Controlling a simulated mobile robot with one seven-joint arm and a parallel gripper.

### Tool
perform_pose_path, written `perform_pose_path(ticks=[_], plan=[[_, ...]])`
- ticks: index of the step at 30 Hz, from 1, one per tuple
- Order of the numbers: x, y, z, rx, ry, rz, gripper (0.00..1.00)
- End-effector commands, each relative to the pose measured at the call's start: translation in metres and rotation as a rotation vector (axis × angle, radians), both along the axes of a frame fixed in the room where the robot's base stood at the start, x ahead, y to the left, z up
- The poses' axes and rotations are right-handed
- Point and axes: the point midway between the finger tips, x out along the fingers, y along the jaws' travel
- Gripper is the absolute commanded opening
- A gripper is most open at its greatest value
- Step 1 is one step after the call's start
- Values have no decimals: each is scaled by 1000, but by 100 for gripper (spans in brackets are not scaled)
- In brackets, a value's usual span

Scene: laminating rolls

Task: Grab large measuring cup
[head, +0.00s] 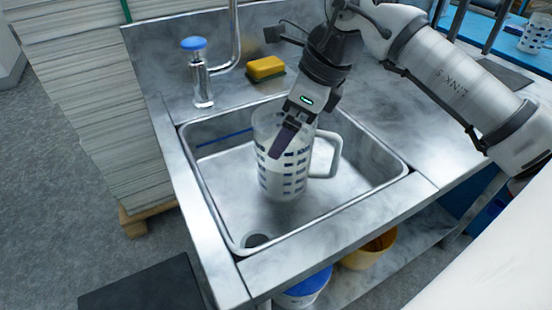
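The large measuring cup (283,180) stands upright in the metal sink basin in the head view. It is translucent white with dark blue scale marks, and its handle (326,155) points right. My gripper (281,144) comes down from above over the cup. A dark finger overlaps the cup's upper part and hides some of its rim. I cannot tell whether the finger is inside the cup, in front of it, or touching it. The second finger is not clearly visible, so the gripper's opening cannot be judged.
The sink's rim (330,227) surrounds the cup. A faucet and blue-topped soap dispenser (200,75) stand at the back left, with a yellow sponge (266,68) beside them. Stacked sheets (95,100) rise on the left. A smaller cup (534,35) stands far right.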

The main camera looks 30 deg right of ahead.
Motion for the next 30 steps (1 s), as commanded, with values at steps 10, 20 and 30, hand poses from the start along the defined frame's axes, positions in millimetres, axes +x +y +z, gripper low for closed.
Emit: perform_pose_path(ticks=[10,20,30], plan=[[-1,0,0,0,0,0,87],[0,0,0,0,0,0,44],[0,0,1,0,-3,-1,23]])
